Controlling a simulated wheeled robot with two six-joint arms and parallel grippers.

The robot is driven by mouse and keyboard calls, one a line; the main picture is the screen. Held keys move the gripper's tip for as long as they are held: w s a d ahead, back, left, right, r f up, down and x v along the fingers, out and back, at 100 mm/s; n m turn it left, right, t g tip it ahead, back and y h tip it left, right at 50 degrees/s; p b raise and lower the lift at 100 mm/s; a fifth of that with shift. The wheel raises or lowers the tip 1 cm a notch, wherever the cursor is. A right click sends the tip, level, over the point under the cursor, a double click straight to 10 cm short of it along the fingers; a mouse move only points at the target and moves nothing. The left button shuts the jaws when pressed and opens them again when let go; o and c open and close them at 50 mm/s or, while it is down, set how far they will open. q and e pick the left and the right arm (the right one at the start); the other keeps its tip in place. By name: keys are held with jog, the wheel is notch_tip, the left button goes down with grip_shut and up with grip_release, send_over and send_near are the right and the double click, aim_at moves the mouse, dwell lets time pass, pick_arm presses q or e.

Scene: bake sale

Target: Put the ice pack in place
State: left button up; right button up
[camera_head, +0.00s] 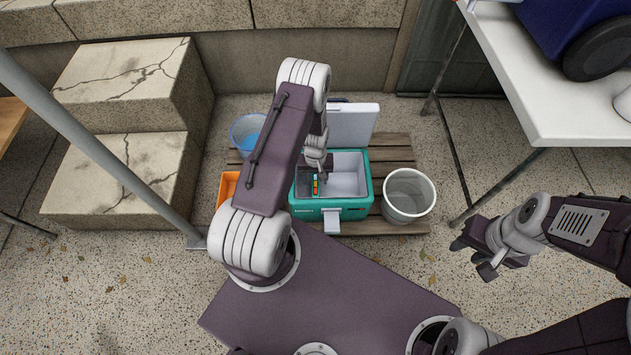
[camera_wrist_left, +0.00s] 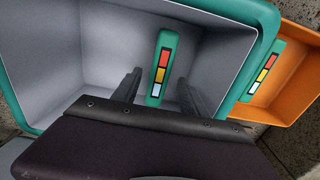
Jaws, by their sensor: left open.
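The teal cooler (camera_head: 330,207) stands open on a wooden pallet, its pale lid (camera_head: 353,124) raised at the back. A narrow teal ice pack (camera_wrist_left: 161,45) with a red, orange, yellow and white strip is inside the cooler, seen edge-on. Its coloured strip also shows in the head view (camera_head: 315,186). My left gripper (camera_wrist_left: 159,78) reaches down into the cooler with its fingers open, one on each side of the pack. I cannot tell whether they touch it. My right gripper (camera_head: 474,257) is open and empty, away to the right over the ground.
An orange bin (camera_head: 227,186) is left of the cooler; the wrist view shows a similar colour-striped teal piece (camera_wrist_left: 266,69) at it. A blue bucket (camera_head: 246,131) and a pale bucket (camera_head: 409,196) flank the cooler. A white table (camera_head: 555,105) is at right, stone steps (camera_head: 115,175) at left.

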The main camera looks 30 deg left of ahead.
pick_arm(q)
notch_tip(320, 180, up, 6)
jog(key=shift+f+p, duration=0.25)
jog(key=shift+p, duration=0.75)
notch_tip(320, 180, up, 9)
jog(key=m, duration=0.2)
send_over(315, 184)
jog(key=d, duration=0.3)
jog(key=s+d+r+m, duration=0.2)
jog(key=s+d+r, duration=0.1)
jog(key=s+r, duration=0.3)
jog(key=s+d+r+m+t, duration=0.1)
jog(key=s+r, duration=0.4)
jog(key=r, duration=0.5)
jog(key=shift+s+d+m, duration=0.35)
jog(key=shift+d+m, duration=0.25)
jog(key=shift+d, duration=0.6)
pick_arm(e)
notch_tip(315, 184, up, 3)
jog(key=shift+r, duration=0.1)
